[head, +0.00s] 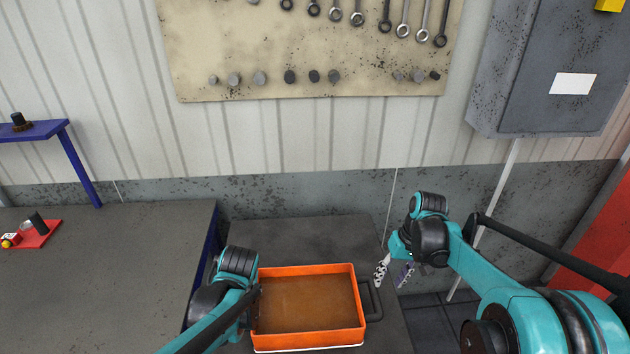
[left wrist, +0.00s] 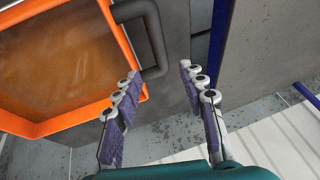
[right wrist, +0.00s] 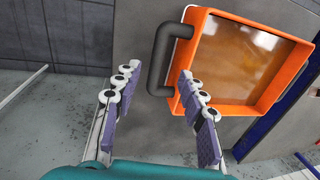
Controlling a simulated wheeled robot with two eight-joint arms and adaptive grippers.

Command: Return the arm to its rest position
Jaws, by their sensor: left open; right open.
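My right gripper (head: 393,272) is open and empty beside the right handle (head: 371,300) of the orange tray (head: 361,322). In the right wrist view its fingers (right wrist: 155,92) are spread, with the tray's dark handle (right wrist: 163,58) beyond them. My left arm (head: 225,290) stands at the tray's left side in the head view, where its fingers are hidden. In the left wrist view the left gripper (left wrist: 160,95) is open and empty. The tray's other handle (left wrist: 152,40) lies beyond its fingers, apart from them. The tray looks empty and sits on a grey surface.
A grey workbench (head: 110,260) on the left holds a red mat (head: 32,238) with small parts. A blue shelf (head: 45,130) stands behind it. A tool board (head: 300,55) and a grey cabinet (head: 540,70) hang on the wall. The grey table (head: 300,238) behind the tray is clear.

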